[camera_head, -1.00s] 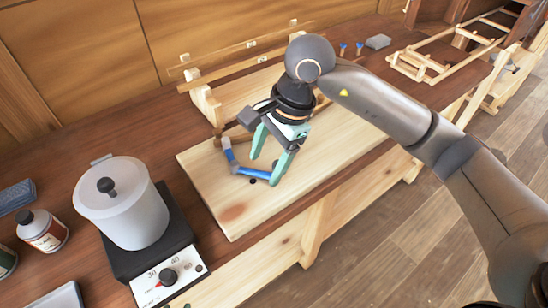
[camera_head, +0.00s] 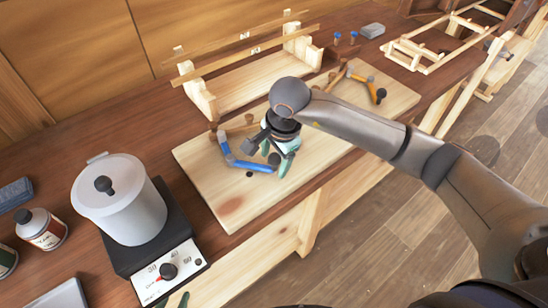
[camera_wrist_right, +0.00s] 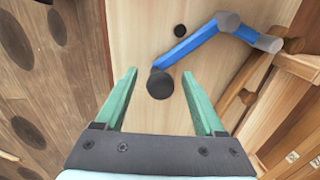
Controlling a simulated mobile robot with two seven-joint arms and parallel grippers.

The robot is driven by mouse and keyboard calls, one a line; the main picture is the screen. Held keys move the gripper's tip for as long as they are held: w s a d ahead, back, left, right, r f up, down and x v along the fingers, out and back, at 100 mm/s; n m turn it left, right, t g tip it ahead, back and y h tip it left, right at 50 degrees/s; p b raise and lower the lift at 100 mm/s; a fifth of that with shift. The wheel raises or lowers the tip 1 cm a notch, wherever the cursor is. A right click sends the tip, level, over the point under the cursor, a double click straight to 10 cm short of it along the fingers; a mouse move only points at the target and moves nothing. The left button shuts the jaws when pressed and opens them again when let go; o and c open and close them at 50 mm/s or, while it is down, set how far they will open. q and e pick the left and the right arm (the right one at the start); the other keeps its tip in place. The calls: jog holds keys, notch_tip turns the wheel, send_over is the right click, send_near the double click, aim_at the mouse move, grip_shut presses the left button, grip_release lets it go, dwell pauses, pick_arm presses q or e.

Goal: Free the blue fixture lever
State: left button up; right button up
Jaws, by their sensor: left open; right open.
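The blue fixture lever (camera_head: 250,165) lies on the pale board, bent at a grey joint, with a dark round knob (camera_head: 274,159) at its near end. In the right wrist view the blue lever (camera_wrist_right: 190,44) runs up and right from the dark knob (camera_wrist_right: 159,85). My right gripper (camera_head: 279,160) is open over the knob end. In its wrist view the right gripper's fingertips (camera_wrist_right: 159,73) stand apart on either side of the knob; contact is not visible.
The pale board (camera_head: 232,205) also bears an orange lever (camera_head: 362,77) with a dark knob, farther right. A wooden frame (camera_head: 245,85) stands behind. A white pot (camera_head: 122,205) on a hotplate stands left.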

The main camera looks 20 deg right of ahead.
jog(key=shift+f, duration=0.3)
grip_shut()
dwell(0.5)
dwell(0.8)
